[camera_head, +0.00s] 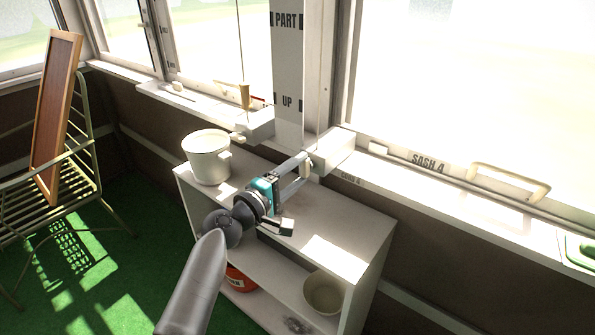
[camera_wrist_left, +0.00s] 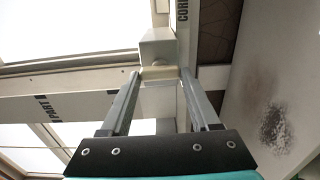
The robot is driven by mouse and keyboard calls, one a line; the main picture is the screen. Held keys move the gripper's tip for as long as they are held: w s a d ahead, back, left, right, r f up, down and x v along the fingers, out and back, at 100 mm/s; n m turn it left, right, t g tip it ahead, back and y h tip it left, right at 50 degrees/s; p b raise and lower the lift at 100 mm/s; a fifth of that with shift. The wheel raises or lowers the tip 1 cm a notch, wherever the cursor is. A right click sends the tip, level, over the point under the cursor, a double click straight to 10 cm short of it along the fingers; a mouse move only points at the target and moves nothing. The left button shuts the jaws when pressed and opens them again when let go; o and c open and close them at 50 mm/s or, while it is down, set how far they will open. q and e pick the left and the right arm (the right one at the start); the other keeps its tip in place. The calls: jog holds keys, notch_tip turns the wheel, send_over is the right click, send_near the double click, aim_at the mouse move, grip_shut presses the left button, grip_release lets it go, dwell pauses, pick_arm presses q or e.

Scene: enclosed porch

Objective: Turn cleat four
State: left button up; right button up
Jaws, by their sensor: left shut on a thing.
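My left gripper (camera_head: 304,166) reaches up from the bottom of the head view to a white block (camera_head: 336,146) at the foot of the post. In the left wrist view its two long fingers (camera_wrist_left: 159,76) are closed on a small cream cleat (camera_wrist_left: 158,72) at the front of a pale block (camera_wrist_left: 157,44). Most of the cleat is hidden by the fingers in the head view. The sash rail right of the block is marked "SASH 4" (camera_head: 428,163). My right gripper is not in view.
A white shelf unit (camera_head: 375,235) stands below the sill, with a cream pot (camera_head: 207,158) on top and bowls inside. Left of the post is another block (camera_head: 254,126) with a tan upright piece (camera_head: 244,95). A green chair (camera_head: 75,165) holds a wooden frame (camera_head: 55,115) at left.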

pick_arm(q)
jog(key=o, duration=1.4)
jog(key=shift+c, duration=0.2)
jog(key=shift+s+a, duration=0.3)
jog(key=shift+s, duration=0.05)
jog(key=p+v, duration=0.2)
jog(key=v, duration=1.2)
jog(key=shift+s, duration=0.2)
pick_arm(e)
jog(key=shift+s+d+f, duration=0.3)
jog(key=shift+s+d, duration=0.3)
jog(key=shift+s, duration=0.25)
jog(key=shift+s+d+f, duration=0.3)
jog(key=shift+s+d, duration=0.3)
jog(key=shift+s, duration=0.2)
pick_arm(q)
jog(key=shift+a, duration=0.1)
